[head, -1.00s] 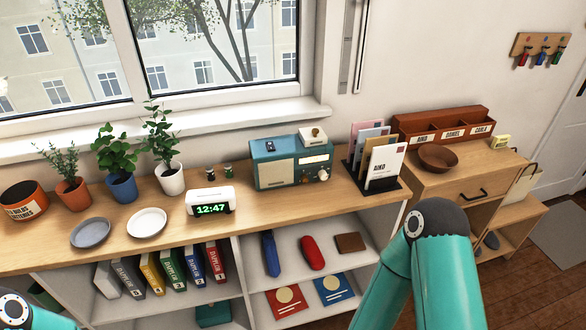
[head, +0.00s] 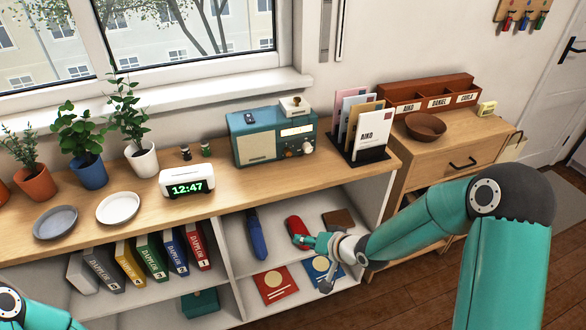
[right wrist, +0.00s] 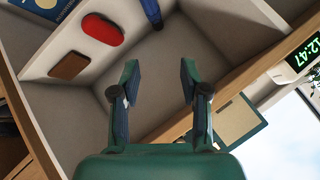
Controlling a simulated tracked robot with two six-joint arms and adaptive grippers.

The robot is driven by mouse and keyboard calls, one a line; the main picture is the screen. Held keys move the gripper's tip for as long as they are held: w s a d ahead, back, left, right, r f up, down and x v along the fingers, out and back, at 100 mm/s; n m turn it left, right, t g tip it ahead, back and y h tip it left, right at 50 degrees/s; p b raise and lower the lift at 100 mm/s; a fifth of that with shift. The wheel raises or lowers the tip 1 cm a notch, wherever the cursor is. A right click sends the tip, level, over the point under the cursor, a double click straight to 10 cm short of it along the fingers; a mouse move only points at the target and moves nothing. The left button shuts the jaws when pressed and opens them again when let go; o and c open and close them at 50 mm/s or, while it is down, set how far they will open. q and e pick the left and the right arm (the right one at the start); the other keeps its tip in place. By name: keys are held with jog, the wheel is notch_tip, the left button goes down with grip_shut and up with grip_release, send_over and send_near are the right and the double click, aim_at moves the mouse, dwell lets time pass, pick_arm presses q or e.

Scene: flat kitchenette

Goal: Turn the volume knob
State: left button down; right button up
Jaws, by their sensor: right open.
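The teal radio (head: 250,125) stands on the wooden sideboard top, with a cream speaker panel and a lit dial. A pale round knob (head: 307,147) sits at the right end of its front, with a smaller knob (head: 290,154) beside it. My right gripper (head: 306,241) is in front of the shelf below the radio, apart from the knobs. In the right wrist view its two fingers (right wrist: 159,75) are spread with nothing between them. Part of the radio (right wrist: 240,125) shows there upside down; the knobs cannot be made out. My left gripper is out of view.
A clock (head: 187,181) stands left of the radio and a letter rack (head: 358,152) right of it. The shelf holds a red case (head: 296,226) and other items. The sideboard edge lies between my gripper and the radio.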

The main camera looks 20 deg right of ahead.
jog(key=w+d+r+t+b, duration=0.2)
jog(key=w+d+r+t, duration=0.1)
jog(key=w+d+r, duration=0.15)
jog(key=t+b, duration=0.2)
send_near(290, 154)
jog(key=shift+y, duration=0.4)
jog(key=x, duration=0.9)
jog(key=shift+w+d+f, duration=0.15)
jog(key=shift+f, duration=0.05)
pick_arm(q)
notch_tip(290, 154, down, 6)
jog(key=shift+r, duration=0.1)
pick_arm(e)
grip_shut()
jog(key=shift+d, duration=0.2)
jog(key=shift+a, duration=0.1)
